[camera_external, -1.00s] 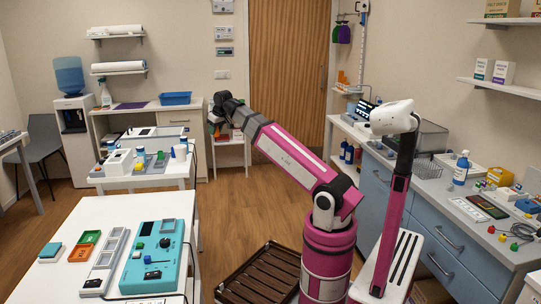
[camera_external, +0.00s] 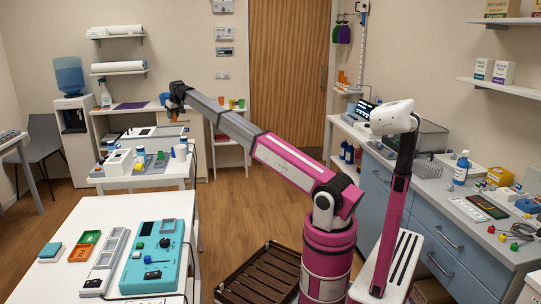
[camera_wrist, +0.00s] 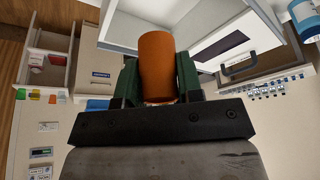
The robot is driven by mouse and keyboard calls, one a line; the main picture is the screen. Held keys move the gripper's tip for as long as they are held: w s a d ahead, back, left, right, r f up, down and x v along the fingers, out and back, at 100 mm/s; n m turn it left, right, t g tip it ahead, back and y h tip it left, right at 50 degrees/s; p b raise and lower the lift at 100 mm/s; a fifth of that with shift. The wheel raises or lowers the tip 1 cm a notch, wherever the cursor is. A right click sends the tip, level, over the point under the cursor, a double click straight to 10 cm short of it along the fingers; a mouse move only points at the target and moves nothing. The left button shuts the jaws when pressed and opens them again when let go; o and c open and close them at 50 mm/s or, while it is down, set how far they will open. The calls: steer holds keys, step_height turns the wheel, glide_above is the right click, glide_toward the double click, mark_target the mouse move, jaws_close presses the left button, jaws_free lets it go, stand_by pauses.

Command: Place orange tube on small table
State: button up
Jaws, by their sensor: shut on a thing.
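The orange tube (camera_wrist: 156,65) stands between the green fingers of my gripper in the wrist view, clasped from both sides. In the external view my gripper (camera_external: 176,101) is at the end of the outstretched arm, above the far end of the white tables at the left. The tube is small and hard to make out there. A small white table (camera_external: 232,139) stands against the back wall beside the door. It has several small coloured cups on top and a lower shelf. My gripper is to the left of it and apart from it.
A white table (camera_external: 128,182) with lab devices and cups lies below and left of the gripper. A nearer white table (camera_external: 140,214) holds a teal device (camera_external: 158,250). A blue bin stands on the back counter, partly hidden by the gripper.

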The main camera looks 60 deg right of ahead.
steer(key=w+d+f, duration=0.1)
steer(key=w, duration=0.9)
step_height(320, 180, down, 16)
steer(key=shift+w+r, duration=0.1)
steer(key=shift+r, duration=0.1)
steer(key=shift+f, duration=0.15)
steer(key=o, duration=0.9)
steer(key=shift+o, duration=0.2)
steer(key=v, duration=1.2)
